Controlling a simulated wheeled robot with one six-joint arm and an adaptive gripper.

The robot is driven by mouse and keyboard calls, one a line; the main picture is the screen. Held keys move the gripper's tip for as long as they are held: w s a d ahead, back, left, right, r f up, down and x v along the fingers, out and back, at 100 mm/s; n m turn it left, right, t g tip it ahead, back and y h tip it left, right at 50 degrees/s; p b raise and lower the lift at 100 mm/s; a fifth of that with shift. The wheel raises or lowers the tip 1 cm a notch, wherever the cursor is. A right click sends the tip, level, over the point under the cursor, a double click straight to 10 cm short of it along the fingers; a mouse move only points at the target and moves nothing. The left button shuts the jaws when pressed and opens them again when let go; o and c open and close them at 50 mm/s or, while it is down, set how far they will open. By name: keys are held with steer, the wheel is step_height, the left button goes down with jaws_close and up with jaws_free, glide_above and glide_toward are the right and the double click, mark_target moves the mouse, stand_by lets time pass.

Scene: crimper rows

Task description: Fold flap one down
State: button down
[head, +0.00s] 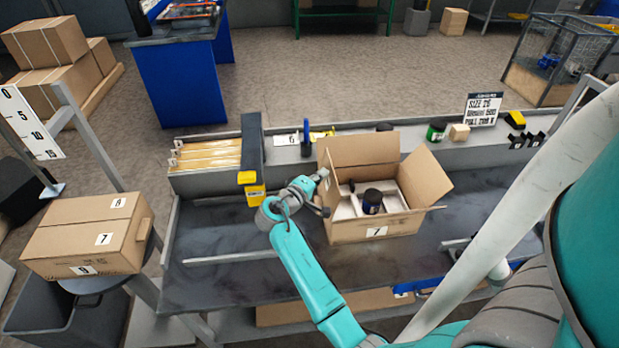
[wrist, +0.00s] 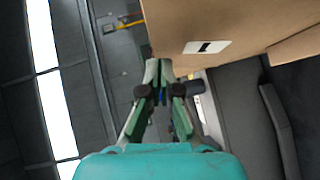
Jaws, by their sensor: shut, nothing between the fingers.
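An open cardboard box (head: 350,232) with a label reading 7 on its front stands on the grey bench. Its back flap (head: 362,149) stands up, its right flap (head: 425,178) leans outward, and a left flap (head: 326,166) stands up beside my gripper (head: 321,190). In the wrist view a cardboard panel (wrist: 215,20) carries a white label with a mark like a 1. My gripper (wrist: 160,68) is shut and empty at the lower left edge of that panel; I cannot tell whether it touches. A dark jar (head: 372,202) sits inside the box among pale dividers.
A closed box (head: 85,238) lies on a stand at left. A yellow-and-grey post (head: 252,165) rises left of my gripper. A rear ledge holds small items, including a sign (head: 484,109). The bench (head: 215,260) is mostly clear left of the box, apart from a thin rail.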

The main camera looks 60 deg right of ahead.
mark_target(334, 175)
steer(key=shift+s+d+f, duration=0.15)
steer(key=shift+s+d, duration=0.25)
steer(key=shift+s, duration=0.05)
steer(key=shift+s+d+m+y, duration=0.4)
steer(key=shift+s+d+y, duration=0.05)
steer(key=shift+s+y, duration=0.1)
steer(key=shift+s+d+f+m+t+y, duration=0.1)
steer(key=shift+s+d+m+t+y, duration=0.4)
steer(key=shift+s+y, duration=0.1)
steer(key=shift+w, duration=0.1)
steer(key=shift+w+a, duration=0.5)
steer(key=shift+w, duration=0.1)
